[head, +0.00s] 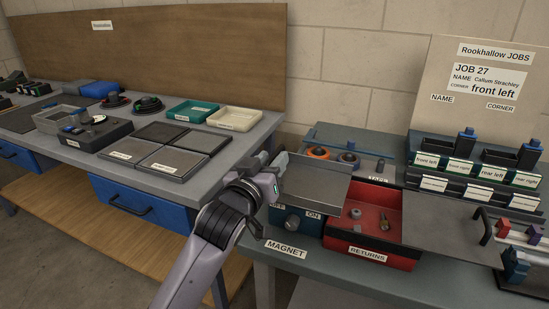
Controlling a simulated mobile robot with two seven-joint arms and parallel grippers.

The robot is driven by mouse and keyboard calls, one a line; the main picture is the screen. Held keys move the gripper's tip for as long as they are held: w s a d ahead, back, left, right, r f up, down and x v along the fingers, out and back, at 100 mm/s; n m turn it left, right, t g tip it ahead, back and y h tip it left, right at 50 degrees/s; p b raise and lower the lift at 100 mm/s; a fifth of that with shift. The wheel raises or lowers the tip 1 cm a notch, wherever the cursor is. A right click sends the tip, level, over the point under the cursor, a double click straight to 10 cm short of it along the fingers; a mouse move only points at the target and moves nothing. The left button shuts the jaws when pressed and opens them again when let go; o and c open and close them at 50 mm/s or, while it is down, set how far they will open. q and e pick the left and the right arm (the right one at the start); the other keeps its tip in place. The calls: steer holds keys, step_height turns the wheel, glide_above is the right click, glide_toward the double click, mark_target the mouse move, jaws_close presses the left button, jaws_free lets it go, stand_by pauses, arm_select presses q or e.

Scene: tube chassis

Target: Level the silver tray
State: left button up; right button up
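The silver tray (318,184) is a flat grey metal tray above the dark magnet box (294,222) on the right bench. Its right end is over the left side of the red returns bin (372,247). Its near and far edges run down to the right in the picture; I cannot tell how much of this is tilt. No loose parts show on it. My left gripper (277,177) is at the tray's left edge and appears shut on it; the fingertips are partly hidden. My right gripper is not in view.
The returns bin holds several small metal parts. Labelled holders (460,170) and a job board (487,85) stand behind. The left bench (217,150) carries trays and parts.

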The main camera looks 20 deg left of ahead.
arm_select(q)
steer(key=shift+s+f, duration=0.1)
steer(key=shift+s, duration=2.4)
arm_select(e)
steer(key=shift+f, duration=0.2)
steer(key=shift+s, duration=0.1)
